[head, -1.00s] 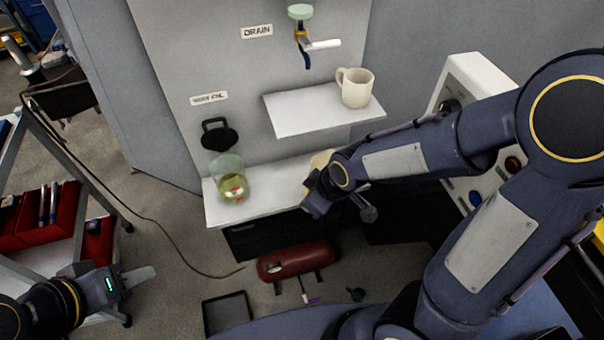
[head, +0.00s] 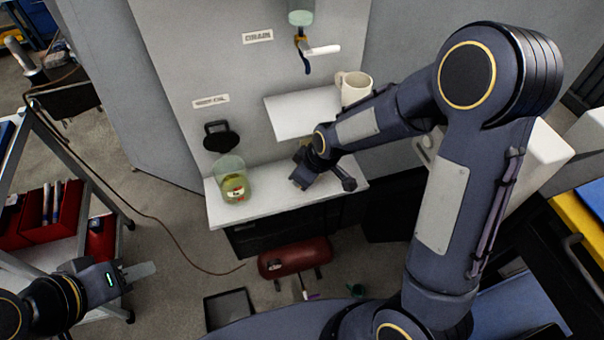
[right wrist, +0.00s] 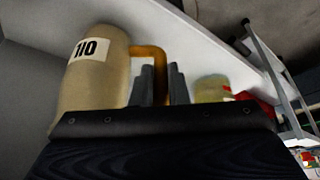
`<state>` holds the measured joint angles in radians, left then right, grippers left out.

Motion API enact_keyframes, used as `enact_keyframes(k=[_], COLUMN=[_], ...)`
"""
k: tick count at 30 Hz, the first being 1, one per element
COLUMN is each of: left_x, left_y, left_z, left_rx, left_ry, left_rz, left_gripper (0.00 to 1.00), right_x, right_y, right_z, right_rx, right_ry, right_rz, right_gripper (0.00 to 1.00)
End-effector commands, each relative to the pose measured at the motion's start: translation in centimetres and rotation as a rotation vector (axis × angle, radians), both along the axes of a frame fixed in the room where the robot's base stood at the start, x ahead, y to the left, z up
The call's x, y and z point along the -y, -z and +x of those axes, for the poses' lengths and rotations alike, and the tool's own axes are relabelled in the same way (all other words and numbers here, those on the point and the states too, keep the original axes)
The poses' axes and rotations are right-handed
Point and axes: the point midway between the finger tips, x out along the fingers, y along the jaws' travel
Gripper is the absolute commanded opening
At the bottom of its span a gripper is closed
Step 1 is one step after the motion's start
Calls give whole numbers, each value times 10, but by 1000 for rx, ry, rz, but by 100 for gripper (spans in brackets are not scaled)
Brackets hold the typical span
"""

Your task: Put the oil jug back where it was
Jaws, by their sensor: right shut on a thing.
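In the right wrist view a beige jug (right wrist: 92,78) with a white label reading "110" stands at the left. Its amber handle (right wrist: 150,52) reaches to the dark fingers of my right gripper (right wrist: 163,84), which is shut on it. In the head view my right gripper (head: 303,178) is over the lower white shelf (head: 262,203), and its arm hides nearly all of this jug. My left gripper (head: 140,271) is at the lower left, away from the shelves; its finger gap cannot be made out.
A clear container (head: 231,190) with yellowish liquid stands on the lower shelf's left end, under a black funnel-like fitting (head: 221,137). A red tank (head: 294,258) and black tray (head: 228,312) are on the floor.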

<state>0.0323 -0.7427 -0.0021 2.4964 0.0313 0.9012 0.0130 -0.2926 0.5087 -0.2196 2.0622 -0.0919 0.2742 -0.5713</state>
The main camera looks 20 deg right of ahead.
Motion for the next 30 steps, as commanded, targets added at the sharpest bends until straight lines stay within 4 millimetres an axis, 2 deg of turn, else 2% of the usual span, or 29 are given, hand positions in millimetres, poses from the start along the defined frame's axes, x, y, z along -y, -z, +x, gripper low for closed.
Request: enact_keyframes(k=[9,10,14,23,26,30], left_x=[0,0,0,0,0,0], left_y=[6,4,4,2,-1,1], left_z=[0,0,0,0,0,0], left_rx=[0,0,0,0,0,0], left_ry=[0,0,0,0,0,0], left_rz=[0,0,0,0,0,0], left_gripper=[36,36,36,36,36,36], right_x=[0,0,0,0,1,6], right_y=[5,3,3,2,-4,-25], right_z=[0,0,0,0,0,-7], right_rx=[1,0,0,0,2,6], right_ry=[0,1,1,1,0,3], right_rz=[0,0,0,0,1,2], right_gripper=[0,18,35,36,36,36])
